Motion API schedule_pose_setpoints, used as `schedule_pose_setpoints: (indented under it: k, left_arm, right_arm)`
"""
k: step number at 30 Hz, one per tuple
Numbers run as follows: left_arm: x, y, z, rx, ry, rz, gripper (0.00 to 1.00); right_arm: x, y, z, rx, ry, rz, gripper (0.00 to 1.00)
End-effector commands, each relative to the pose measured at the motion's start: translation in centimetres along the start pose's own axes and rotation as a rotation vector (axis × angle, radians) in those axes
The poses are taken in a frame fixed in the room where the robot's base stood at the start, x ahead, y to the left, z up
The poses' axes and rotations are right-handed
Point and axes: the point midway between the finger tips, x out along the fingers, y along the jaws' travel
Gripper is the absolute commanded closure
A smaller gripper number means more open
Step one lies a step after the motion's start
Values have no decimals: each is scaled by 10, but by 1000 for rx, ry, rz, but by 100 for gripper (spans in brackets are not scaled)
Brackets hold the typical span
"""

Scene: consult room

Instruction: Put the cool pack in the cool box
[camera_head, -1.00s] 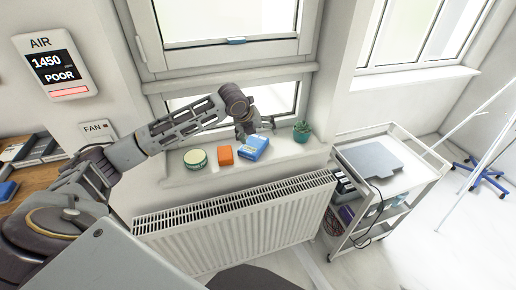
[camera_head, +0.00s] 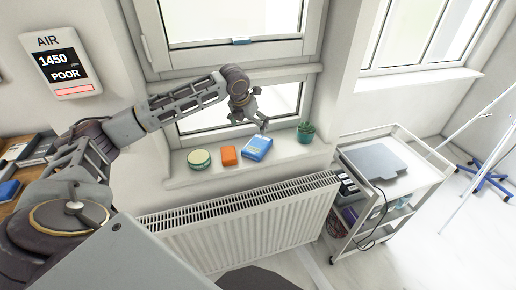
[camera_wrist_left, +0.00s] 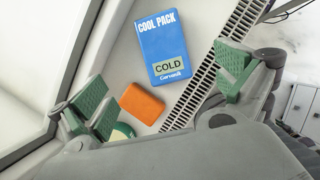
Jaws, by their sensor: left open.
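The blue cool pack (camera_head: 257,148) lies flat on the white windowsill. It also shows in the left wrist view (camera_wrist_left: 161,40), with "COOL PACK" and "COLD" on its face. My left gripper (camera_head: 250,121) is above the sill, behind and a little left of the cool pack, apart from it. In the left wrist view its green-padded fingers (camera_wrist_left: 162,95) are wide open and empty, with the cool pack beyond and between them. I see no cool box in these frames. My right gripper is not in view.
An orange box (camera_head: 228,155) and a round green-and-cream tin (camera_head: 199,159) lie left of the cool pack. A potted plant (camera_head: 305,132) stands to its right. A radiator (camera_head: 235,225) is below the sill, and a trolley (camera_head: 400,185) stands right.

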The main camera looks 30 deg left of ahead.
Motion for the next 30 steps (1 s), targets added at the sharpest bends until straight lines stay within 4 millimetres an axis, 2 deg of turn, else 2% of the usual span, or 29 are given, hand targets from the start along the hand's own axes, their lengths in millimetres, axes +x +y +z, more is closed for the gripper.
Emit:
schedule_pose_setpoints:
  k: [8, 24, 30]
  left_arm:
    - [11, 0, 0, -2, 2, -1, 0]
    - [77, -1, 0, -2, 1, -1, 0]
    - [86, -1, 0, -1, -1, -1, 0]
  right_arm:
    - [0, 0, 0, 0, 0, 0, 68]
    - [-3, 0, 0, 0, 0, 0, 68]
    - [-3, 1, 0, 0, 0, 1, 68]
